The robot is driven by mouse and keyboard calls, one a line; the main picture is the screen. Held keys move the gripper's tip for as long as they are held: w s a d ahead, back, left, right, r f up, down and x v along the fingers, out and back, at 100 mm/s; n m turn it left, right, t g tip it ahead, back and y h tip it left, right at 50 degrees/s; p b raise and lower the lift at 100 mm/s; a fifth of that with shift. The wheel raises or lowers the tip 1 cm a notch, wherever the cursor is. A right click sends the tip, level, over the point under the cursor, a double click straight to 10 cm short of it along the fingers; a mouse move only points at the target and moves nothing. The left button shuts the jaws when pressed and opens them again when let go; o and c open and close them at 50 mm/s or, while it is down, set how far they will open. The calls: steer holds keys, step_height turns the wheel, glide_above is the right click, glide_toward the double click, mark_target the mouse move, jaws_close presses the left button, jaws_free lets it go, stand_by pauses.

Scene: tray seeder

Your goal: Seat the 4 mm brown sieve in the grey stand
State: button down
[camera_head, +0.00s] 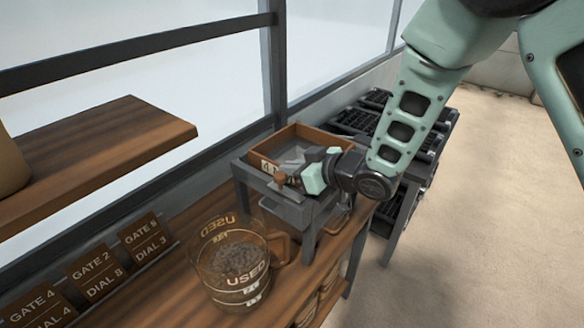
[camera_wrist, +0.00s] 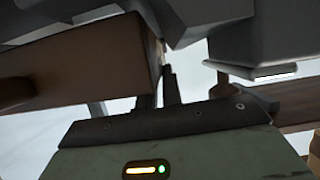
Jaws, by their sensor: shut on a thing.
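The brown sieve (camera_head: 338,138), a square wooden-walled box with a label that begins with 4, is at the top of the grey stand (camera_head: 240,172) in the head view. Its wall shows above the stand's frame; I cannot tell whether it rests fully down or level. My gripper (camera_head: 298,182) is at the sieve's near side, shut on the sieve, by a small brown knob as far as I can see. The wrist view shows my dark fingers (camera_wrist: 165,88) against a brown wooden part (camera_wrist: 70,65), with the grey stand (camera_wrist: 250,40) close by at upper right. The exact grip is partly hidden.
A clear jug (camera_head: 235,265) marked USED, holding grey grains, stands on the wooden bench in front of the stand. Gate and dial plaques (camera_head: 92,272) line the left. A wooden shelf (camera_head: 100,145) juts out at upper left. Black trays (camera_head: 360,120) are stacked behind the stand.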

steer(key=shift+f+b, duration=0.25)
steer(key=shift+b, duration=0.15)
stand_by(0.3)
steer(key=c, duration=1.5)
jaws_free()
steer(key=b+v, duration=0.6)
steer(key=v, duration=0.8)
steer(key=shift+s+d+b, duration=0.25)
steer(key=shift+s+b, duration=0.05)
steer(key=shift+b, duration=0.1)
steer(key=b+v, duration=0.2)
steer(key=b, duration=0.3)
steer(key=shift+s+d+r+b, duration=0.1)
steer(key=shift+d+r+b, duration=0.15)
steer(key=shift+b, duration=0.15)
